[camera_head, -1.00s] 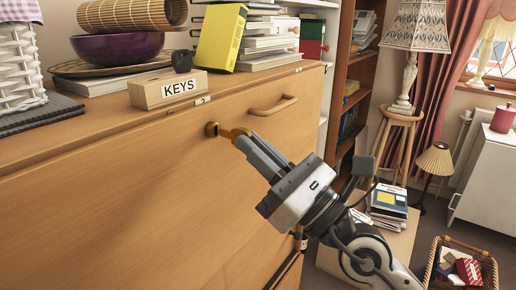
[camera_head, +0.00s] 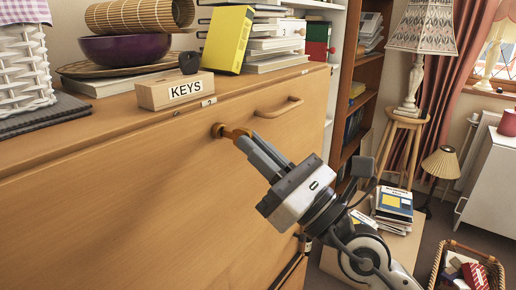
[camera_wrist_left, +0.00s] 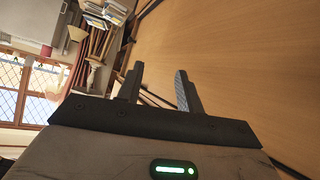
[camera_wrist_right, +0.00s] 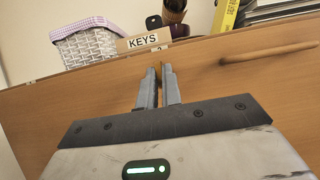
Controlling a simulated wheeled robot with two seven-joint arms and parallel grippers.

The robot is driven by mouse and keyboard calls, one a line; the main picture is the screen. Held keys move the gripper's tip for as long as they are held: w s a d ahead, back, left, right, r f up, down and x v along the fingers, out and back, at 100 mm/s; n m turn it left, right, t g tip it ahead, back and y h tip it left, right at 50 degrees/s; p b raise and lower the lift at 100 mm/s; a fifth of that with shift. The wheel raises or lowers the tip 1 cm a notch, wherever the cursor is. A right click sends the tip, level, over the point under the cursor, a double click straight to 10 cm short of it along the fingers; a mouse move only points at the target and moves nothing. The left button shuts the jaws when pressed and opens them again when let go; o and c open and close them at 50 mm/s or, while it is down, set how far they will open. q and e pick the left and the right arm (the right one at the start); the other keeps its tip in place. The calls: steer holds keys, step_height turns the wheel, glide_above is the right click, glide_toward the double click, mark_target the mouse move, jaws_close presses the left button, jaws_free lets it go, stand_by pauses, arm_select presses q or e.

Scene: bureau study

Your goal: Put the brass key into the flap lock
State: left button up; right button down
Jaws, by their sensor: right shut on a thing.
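The brass key (camera_head: 236,132) is in the jaws of my right gripper (camera_head: 246,142), its end at the round flap lock (camera_head: 218,130) on the upper front of the wooden bureau (camera_head: 120,200). The key's end touches or nearly touches the lock; I cannot tell whether any of it is inside. In the right wrist view the jaws (camera_wrist_right: 160,72) are close together, and the key is a thin sliver between them; the lock is not clear there. My left gripper (camera_wrist_left: 158,82) is open and empty beside a wooden front, and out of the head view.
A KEYS block (camera_head: 175,92) stands on the bureau top above the lock. A wooden handle (camera_head: 279,107) sticks out right of the lock. A purple bowl (camera_head: 125,46), yellow book (camera_head: 228,40) and white basket (camera_head: 25,72) stand behind. A stool and lamp are at right.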

steer(key=shift+w+a, duration=0.65)
steer(key=shift+a, duration=0.3)
stand_by(0.6)
steer(key=c, duration=1.6)
jaws_free()
steer(key=o, duration=0.6)
steer(key=shift+c, duration=0.2)
steer(key=shift+d+f, duration=0.15)
steer(key=b+v, duration=0.4)
steer(key=v, duration=0.3)
steer(key=shift+s+d, duration=0.2)
steer(key=shift+s, duration=0.05)
steer(key=shift+f, duration=0.15)
